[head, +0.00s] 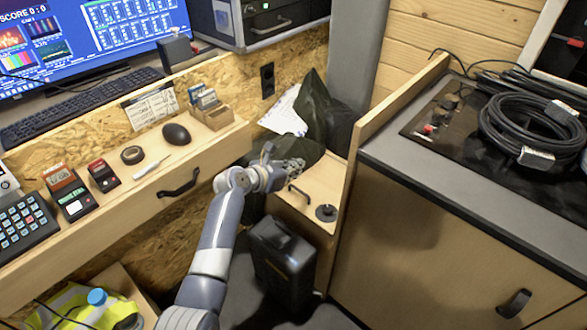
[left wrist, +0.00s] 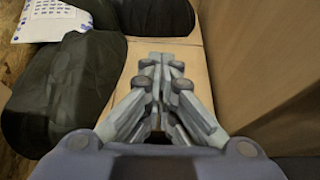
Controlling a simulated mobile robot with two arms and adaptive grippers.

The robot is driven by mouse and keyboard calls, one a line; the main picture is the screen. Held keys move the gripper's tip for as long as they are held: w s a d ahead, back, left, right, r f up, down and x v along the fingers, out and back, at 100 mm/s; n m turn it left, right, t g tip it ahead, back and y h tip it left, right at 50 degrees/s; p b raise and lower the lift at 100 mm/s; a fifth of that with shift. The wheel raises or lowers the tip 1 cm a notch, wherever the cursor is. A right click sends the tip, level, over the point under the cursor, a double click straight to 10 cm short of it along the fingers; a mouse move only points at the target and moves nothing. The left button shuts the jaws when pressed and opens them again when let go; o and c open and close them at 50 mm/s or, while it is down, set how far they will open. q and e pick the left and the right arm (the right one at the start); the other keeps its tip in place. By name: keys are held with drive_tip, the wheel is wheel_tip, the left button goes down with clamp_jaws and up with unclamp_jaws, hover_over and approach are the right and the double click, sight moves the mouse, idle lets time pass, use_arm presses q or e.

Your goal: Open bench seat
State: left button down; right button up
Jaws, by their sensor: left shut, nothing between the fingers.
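The bench seat (head: 323,184) is a light wooden box top between the desk and the grey-topped cabinet. In the left wrist view the shut fingers (left wrist: 160,64) point along the wooden seat top (left wrist: 190,55); the handle does not show there. I cannot tell whether the fingers touch the lid, which looks closed. My right gripper is not in view.
A dark green cloth item (head: 318,108) lies behind and left of the seat, beside papers (head: 284,112). A black round piece (head: 326,212) is on the seat's front. A black case (head: 282,262) stands before it. A wooden panel (head: 392,115) borders it on the right.

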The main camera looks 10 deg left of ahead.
use_arm(q)
drive_tip(key=shift+s+a+r, duration=0.2)
drive_tip(key=shift+s, duration=0.1)
